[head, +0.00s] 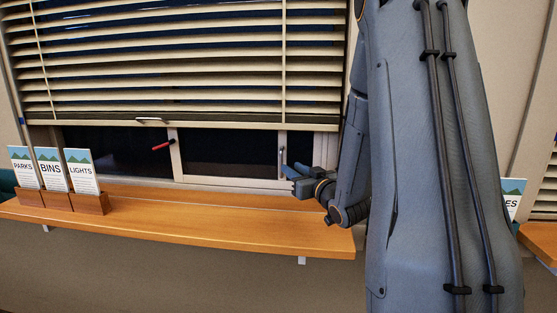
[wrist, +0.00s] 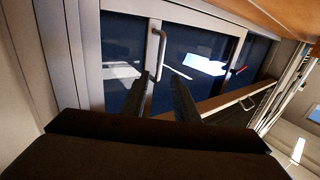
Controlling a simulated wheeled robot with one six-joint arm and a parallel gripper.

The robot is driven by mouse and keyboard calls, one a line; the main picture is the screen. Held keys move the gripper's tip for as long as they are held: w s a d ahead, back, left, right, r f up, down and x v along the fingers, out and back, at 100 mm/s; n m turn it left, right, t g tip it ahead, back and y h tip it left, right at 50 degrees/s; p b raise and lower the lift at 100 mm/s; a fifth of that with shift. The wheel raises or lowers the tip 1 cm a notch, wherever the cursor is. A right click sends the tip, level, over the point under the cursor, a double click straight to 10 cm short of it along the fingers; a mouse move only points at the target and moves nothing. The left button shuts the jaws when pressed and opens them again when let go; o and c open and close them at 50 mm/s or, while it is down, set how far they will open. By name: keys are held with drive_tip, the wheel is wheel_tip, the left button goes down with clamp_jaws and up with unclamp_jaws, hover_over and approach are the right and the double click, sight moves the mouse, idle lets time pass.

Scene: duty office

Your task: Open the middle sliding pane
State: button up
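The sliding window shows dark panes in pale frames below the blind. The middle pane (head: 230,155) seems to be the one between two upright frame bars; it also shows in the wrist view (wrist: 195,45). A vertical metal bar handle (head: 282,154) is on its right-hand upright; it shows large in the wrist view (wrist: 161,50). My gripper (head: 290,171) is just in front of this handle, low over the sill. In the wrist view its two fingers (wrist: 160,82) are apart, with the handle's lower end between their tips in the picture. I cannot tell whether they touch it.
A slatted blind (head: 180,60) hangs over the window's upper part, with a small handle (head: 150,120) on its bottom rail. A red lever (head: 162,146) is on the left upright. A wooden sill (head: 220,218) holds leaflet stands (head: 88,202) at left; its middle is clear.

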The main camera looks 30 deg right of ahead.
drive_tip(key=w+p, duration=0.2)
drive_tip(key=w, duration=0.5)
drive_tip(key=shift+w, duration=0.15)
drive_tip(key=shift+d, duration=0.1)
clamp_jaws()
